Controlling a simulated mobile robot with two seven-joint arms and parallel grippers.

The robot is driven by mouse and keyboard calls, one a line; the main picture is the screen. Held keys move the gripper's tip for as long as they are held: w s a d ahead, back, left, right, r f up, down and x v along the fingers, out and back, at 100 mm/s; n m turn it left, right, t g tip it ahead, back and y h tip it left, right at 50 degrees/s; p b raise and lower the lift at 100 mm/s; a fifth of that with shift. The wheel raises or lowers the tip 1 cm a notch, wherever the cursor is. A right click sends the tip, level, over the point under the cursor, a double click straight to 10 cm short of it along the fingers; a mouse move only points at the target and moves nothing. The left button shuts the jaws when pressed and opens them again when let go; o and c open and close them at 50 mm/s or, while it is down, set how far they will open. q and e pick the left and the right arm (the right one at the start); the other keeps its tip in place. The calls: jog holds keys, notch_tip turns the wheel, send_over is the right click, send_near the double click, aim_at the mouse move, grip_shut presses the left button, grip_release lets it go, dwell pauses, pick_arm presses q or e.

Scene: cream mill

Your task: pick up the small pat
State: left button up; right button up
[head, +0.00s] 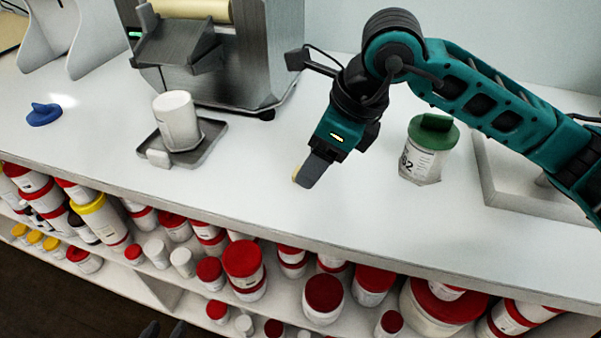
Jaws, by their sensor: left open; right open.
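Nothing on the counter shows clearly as a small pat. A white cylindrical pot (177,121) stands on a small grey tray-like platform (205,143) in front of the machine. A small white block (158,158) sits at that platform's front edge. A jar with a green lid (424,150) stands to the right, behind my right arm's reach. My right gripper (309,170) is open and empty above the counter, between the pot and the jar.
A grey metal machine (247,50) with a pale roller stands at the back. A blue lid-like piece (44,114) lies at the left. A shallow pale tray (490,185) is at the right. Shelves under the counter's front edge hold many red-lidded tubs (243,260). The middle counter is clear.

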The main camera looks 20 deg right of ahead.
jog(key=shift+x, duration=1.15)
grip_shut()
jog(key=shift+r, duration=0.15)
notch_tip(320, 180, up, 20)
jog(key=p, duration=0.2)
